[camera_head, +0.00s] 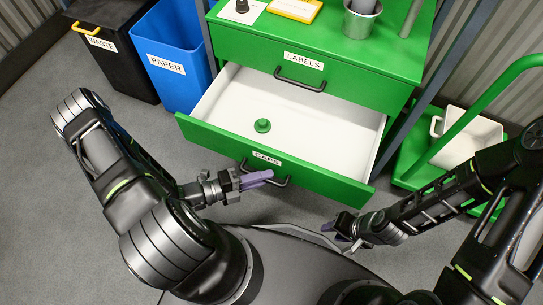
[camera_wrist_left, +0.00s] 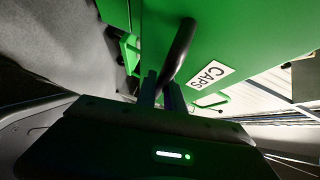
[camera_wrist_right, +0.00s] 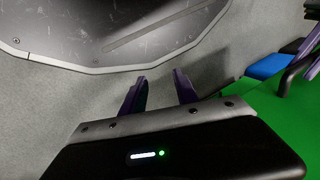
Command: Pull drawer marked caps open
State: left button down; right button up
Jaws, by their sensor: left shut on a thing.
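The green drawer marked CAPS (camera_head: 310,170) stands pulled out of the green cabinet, with its white inside showing and a small green cap (camera_head: 262,126) lying in it. Its dark bar handle (camera_head: 282,181) is on the front, by the CAPS label (camera_head: 267,158). My left gripper (camera_head: 262,178) is shut on this handle near its left part; the handle (camera_wrist_left: 177,52) runs between the purple fingers (camera_wrist_left: 162,92) in the left wrist view. My right gripper (camera_head: 330,227) is empty, low in front of the drawer's right side; its fingers (camera_wrist_right: 160,92) stand apart in the right wrist view.
The closed LABELS drawer (camera_head: 345,88) is above. A blue PAPER bin (camera_head: 172,55) and black WASTE bin (camera_head: 115,50) stand at the left. A green cart (camera_head: 430,160) with a white container (camera_head: 470,135) stands at the right. Grey floor is clear below left.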

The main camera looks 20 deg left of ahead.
pick_arm(q)
jog(key=shift+s+a, duration=0.1)
jog(key=shift+s, duration=1.05)
jog(key=c, duration=1.5)
grip_release()
jog(key=shift+o, duration=0.2)
jog(key=shift+a, duration=0.1)
jog(key=p+v, duration=0.1)
jog(key=v, duration=0.6)
jog(key=shift+s+a, duration=0.2)
jog(key=shift+a, duration=0.05)
